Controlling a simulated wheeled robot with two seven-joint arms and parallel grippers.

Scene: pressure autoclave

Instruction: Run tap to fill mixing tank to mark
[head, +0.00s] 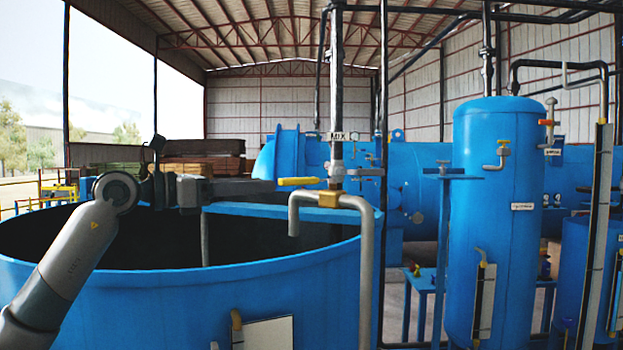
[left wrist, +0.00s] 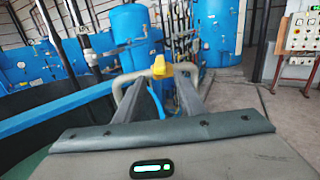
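The mixing tank (head: 200,300) is a large blue open-topped vat at the left of the head view. Its inside is dark and I cannot tell the liquid level. A grey tap pipe (head: 366,270) rises at its right and bends over the rim, with its outlet (head: 293,222) pointing down; no water shows. The tap's yellow handle (head: 298,181) points left above the pipe, under a MIX label. My left gripper (head: 270,186) is just left of the handle. In the left wrist view its fingers (left wrist: 160,88) are apart, with the yellow handle (left wrist: 160,67) just beyond the tips.
A white gauge panel (head: 268,333) is on the tank's front. A blue upright tank (head: 495,220) with valves stands at the right, and a horizontal blue vessel (head: 408,185) lies behind. A control panel (left wrist: 300,35) is at the right of the wrist view, past clear floor (left wrist: 235,85).

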